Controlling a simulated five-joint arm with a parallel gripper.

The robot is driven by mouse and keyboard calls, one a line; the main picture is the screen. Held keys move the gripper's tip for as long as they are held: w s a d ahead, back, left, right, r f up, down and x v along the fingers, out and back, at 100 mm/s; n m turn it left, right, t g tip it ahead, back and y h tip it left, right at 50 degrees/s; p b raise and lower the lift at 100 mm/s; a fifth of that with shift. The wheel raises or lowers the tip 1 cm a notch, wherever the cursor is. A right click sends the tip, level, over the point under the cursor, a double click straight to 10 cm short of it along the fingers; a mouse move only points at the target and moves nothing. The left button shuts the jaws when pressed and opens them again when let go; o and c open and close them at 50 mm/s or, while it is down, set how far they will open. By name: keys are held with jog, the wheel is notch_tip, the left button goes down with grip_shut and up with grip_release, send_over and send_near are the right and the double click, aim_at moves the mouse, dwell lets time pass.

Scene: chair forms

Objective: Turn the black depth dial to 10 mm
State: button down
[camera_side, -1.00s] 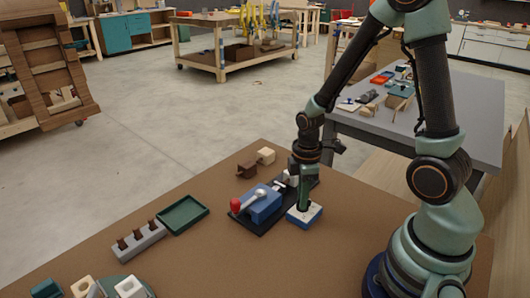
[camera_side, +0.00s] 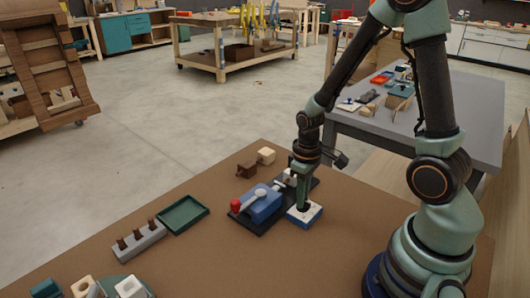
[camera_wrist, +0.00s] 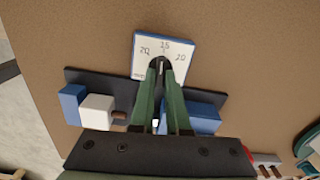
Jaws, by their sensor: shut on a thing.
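The black depth dial (camera_wrist: 160,63) sits on a white-faced blue block (camera_wrist: 181,46), mostly hidden between my fingers. The face carries printed numbers: 15 at the top middle and others to each side, too small to read surely. I cannot tell which mark the dial points to. My gripper (camera_wrist: 161,68) is shut on the dial. In the side view my gripper (camera_side: 303,207) points down onto the block (camera_side: 305,219), and its fingers cover the dial.
A dark base plate with a blue clamp body (camera_side: 264,205) and red-knobbed lever (camera_side: 236,205) stands close left of the block. A brown block (camera_side: 246,169), cream block (camera_side: 266,156), green tray (camera_side: 183,214) and grey pegged rack (camera_side: 139,240) lie farther off.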

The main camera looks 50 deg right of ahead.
jog(key=m, duration=0.5)
jog(key=shift+m, duration=0.3)
jog(key=m, duration=0.5)
jog(key=shift+d, duration=0.1)
jog(key=shift+m, duration=0.3)
jog(key=c, duration=0.9)
grip_release()
jog(key=shift+r, duration=0.1)
notch_tip(320, 180, up, 12)
